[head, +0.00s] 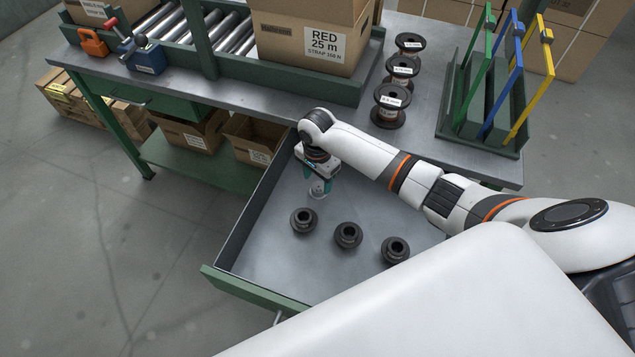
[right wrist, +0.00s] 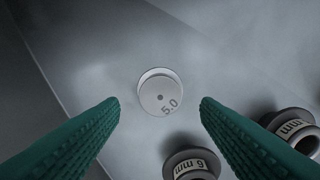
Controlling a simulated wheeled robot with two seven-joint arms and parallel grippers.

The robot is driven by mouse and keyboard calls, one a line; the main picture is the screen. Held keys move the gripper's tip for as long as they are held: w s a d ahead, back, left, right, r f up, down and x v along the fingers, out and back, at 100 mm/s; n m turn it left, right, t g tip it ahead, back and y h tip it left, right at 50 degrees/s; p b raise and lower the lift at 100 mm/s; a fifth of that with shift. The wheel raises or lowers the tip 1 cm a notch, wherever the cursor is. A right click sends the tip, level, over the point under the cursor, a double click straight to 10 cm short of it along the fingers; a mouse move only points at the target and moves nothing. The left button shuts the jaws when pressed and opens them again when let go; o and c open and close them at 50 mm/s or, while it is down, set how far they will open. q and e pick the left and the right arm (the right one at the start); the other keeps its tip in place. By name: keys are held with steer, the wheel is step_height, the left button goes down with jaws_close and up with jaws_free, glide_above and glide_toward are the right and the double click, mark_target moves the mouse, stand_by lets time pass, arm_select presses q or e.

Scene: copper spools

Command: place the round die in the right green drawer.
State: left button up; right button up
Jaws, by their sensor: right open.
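The round die (right wrist: 160,95) is a small pale grey disc marked 5.0 with a hole in its middle. It is in the open green drawer (head: 250,292), near the back of its grey floor; the die also shows small in the head view (head: 318,194). My right gripper (head: 319,183) is open, with its teal fingers pointing down. In the right wrist view the die lies between and just beyond the two fingertips (right wrist: 160,104), with clear space on both sides. My left gripper is not in view.
Three dark flanged pieces (head: 348,235) with size labels stand in a row in the drawer, in front of the gripper. On the bench are copper spools (head: 390,107), a green rack (head: 490,135) and a cardboard box (head: 310,38). The drawer's left floor is clear.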

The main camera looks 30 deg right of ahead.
mark_target(318, 188)
step_height(318, 188, up, 9)
steer(key=shift+p, duration=0.3)
